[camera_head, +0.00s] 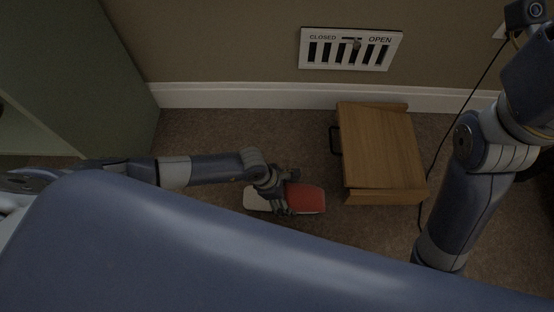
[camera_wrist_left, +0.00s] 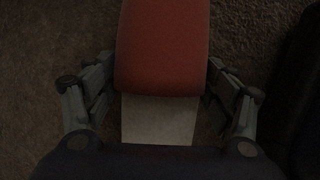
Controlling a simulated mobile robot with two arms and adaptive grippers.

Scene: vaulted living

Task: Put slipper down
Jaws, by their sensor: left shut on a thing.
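The slipper (camera_head: 308,199) has a red upper and a pale insole. In the head view it is left of the wooden box, over the brown carpet. My left gripper (camera_head: 277,192) is shut on the slipper around its middle and hides part of it. In the left wrist view the slipper (camera_wrist_left: 162,50) lies between the two fingers, red part away from the palm and pale insole nearer. I cannot tell whether its sole touches the carpet. My right arm comes in at the right of the head view, but its gripper is out of the picture.
A wooden box (camera_head: 381,150) with a dark handle stands on the carpet (camera_head: 230,130) right of the slipper. A wall vent (camera_head: 350,50) is above the white baseboard (camera_head: 230,95). A green cabinet (camera_head: 85,60) is at the left. A dark cable (camera_head: 447,150) runs down at the right.

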